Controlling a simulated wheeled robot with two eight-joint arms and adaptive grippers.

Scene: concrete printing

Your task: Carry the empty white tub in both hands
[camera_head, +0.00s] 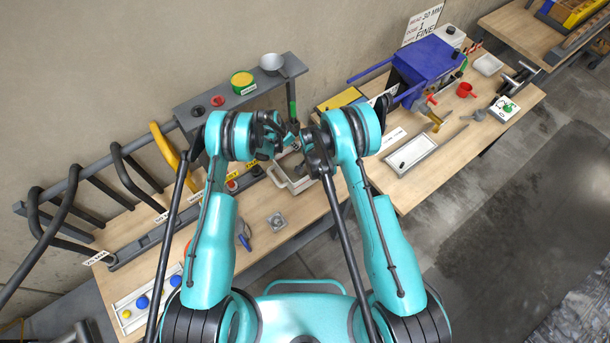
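The fingers of both are small, dark and overlapped by the wrists. I cannot tell whether they are open or shut, or whether they touch the tub.
A grey shelf (215,118) with a green-and-yellow tin (243,81) and a grey bowl (271,62) stands behind. A shallow white-rimmed tray (411,153) and a blue hopper (427,62) are on the right bench. Black hooped bars (72,190) stand at left. Open floor (500,215) lies at right.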

